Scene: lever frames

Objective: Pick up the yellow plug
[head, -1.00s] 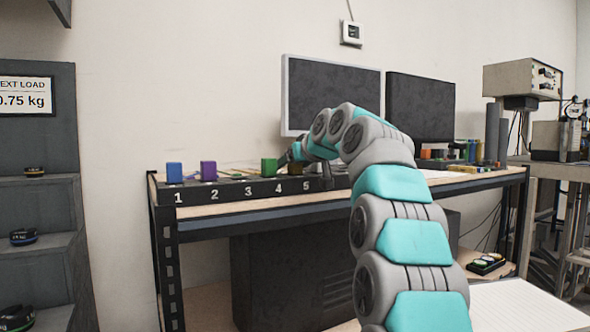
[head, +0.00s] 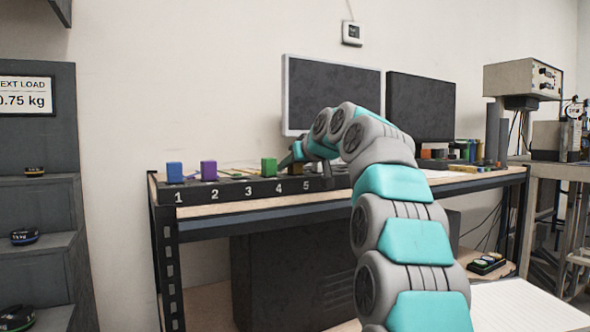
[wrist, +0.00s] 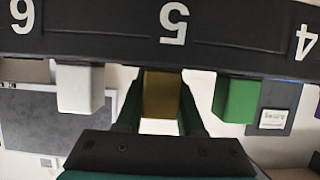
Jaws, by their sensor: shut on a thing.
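The yellow plug (wrist: 161,97) is at the slot marked 5 of a dark numbered strip (wrist: 225,45), which appears upside down in the wrist view. My gripper (wrist: 160,98) is shut on it, one dark finger on each side. The plug still meets the strip in this view; I cannot tell how deep it sits. In the head view, my arm partly hides the gripper and the yellow plug, and the strip (head: 215,192) lies along the bench front.
A green plug (wrist: 237,99) and a white plug (wrist: 80,89) flank my gripper. A blue plug (head: 174,172) and a purple plug (head: 209,170) stand at slots 1 and 2. Two dark monitors, one being (head: 335,95), stand behind my arm.

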